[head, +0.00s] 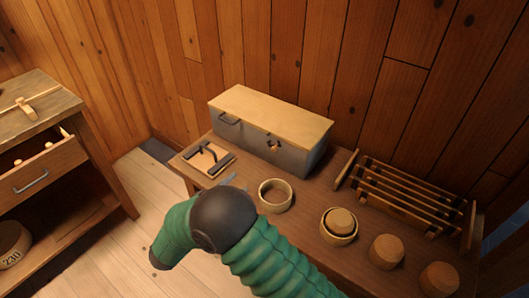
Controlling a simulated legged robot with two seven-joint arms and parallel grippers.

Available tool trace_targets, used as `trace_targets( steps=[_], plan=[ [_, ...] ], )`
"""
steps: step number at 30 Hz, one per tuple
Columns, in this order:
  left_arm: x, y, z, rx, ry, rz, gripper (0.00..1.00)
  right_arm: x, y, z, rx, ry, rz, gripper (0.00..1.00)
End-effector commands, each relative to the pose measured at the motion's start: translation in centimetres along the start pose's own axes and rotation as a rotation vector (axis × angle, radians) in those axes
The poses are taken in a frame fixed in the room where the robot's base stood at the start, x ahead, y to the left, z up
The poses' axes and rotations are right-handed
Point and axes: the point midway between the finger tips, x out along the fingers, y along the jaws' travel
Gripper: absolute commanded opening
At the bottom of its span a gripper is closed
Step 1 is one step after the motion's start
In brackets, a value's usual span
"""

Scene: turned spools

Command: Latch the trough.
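The trough is a long grey box (255,141) with a pale wooden lid (272,112), standing at the back of the bench against the wall. The lid lies down on the box. A handle (229,119) and a small brass-coloured latch (275,143) are on its front; the latch's setting is too small to read. My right arm, green with a dark joint, crosses in front of the bench. A small grey piece (229,179) shows above that joint, perhaps part of my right gripper; the rest is hidden, so its opening cannot be told. My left gripper is not in view.
A board with dark bars (208,158) lies left of the trough's front. A wooden ring (275,195), a cup with a plug (339,223), round wooden pieces (386,251) and a slatted rack (410,195) fill the right. A drawer cabinet (45,172) stands left.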

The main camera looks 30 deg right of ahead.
Motion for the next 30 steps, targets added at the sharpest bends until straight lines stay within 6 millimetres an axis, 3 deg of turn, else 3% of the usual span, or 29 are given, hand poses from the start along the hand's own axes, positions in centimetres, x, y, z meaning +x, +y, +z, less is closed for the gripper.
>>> trace_targets(
  steps=[12,18,23,30],
  plan=[
    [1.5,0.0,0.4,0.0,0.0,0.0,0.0,10.5,0.2,0.0,0.001,0.003,0.001,0.37],
    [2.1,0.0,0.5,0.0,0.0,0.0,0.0,14.6,0.1,0.1,0.001,0.0,0.0,0.37],
    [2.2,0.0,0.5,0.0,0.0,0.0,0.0,16.0,0.0,0.0,-0.001,-0.001,-0.002,0.37],
    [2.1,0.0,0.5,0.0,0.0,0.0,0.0,16.1,-0.1,0.0,-0.001,-0.002,-0.002,0.37]
  ],
)
